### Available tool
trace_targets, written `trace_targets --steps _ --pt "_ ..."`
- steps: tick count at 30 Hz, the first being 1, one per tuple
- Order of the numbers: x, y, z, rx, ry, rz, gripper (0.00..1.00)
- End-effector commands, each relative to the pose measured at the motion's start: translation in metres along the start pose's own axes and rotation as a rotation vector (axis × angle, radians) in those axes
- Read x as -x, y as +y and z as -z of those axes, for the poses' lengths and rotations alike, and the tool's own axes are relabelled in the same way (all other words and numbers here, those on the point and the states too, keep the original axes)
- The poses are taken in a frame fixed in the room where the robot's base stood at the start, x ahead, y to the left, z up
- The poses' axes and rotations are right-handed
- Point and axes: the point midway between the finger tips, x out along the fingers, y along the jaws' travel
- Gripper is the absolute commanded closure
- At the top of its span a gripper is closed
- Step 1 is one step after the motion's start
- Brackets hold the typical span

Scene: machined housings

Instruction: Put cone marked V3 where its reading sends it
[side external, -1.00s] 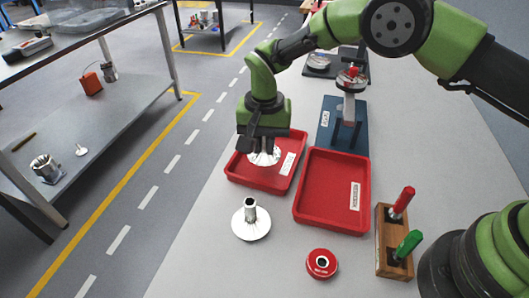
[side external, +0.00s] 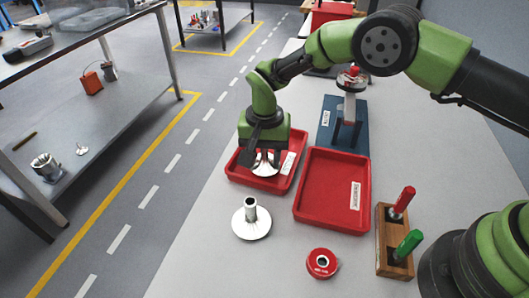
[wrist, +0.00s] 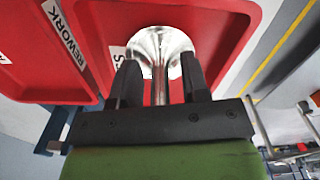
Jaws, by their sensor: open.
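A shiny metal cone (side external: 265,170) with a flared disc and a stem is in the left red tray (side external: 232,174). My gripper (side external: 264,158) is over that tray, pointing down, with its fingers around the cone. In the wrist view the open fingers (wrist: 160,85) stand on both sides of the cone's stem, and the flared metal end (wrist: 160,45) lies against the red tray floor. A gap shows between stem and fingers. A second metal cone (side external: 250,224) stands stem up on the table in front of the tray. No V3 mark is readable on either cone.
The left tray's label is partly hidden. A post stand on a blue base (side external: 327,136) is behind. A red ring (side external: 322,264) and a wooden block with red and green handles (side external: 393,262) are nearer.

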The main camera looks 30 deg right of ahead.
Motion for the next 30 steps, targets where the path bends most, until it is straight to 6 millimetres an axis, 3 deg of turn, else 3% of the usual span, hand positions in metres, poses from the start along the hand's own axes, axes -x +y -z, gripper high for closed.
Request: trace_targets --steps 5,18,23,30 --pt "0.019 -0.001 0.001 0.0 0.002 0.003 0.58" --pt "0.107 -0.001 0.0 0.001 0.002 0.003 0.58" --pt "0.121 0.0 0.0 0.0 0.0 0.001 0.58" --pt "0.124 0.0 0.0 0.001 0.0 0.001 0.58"
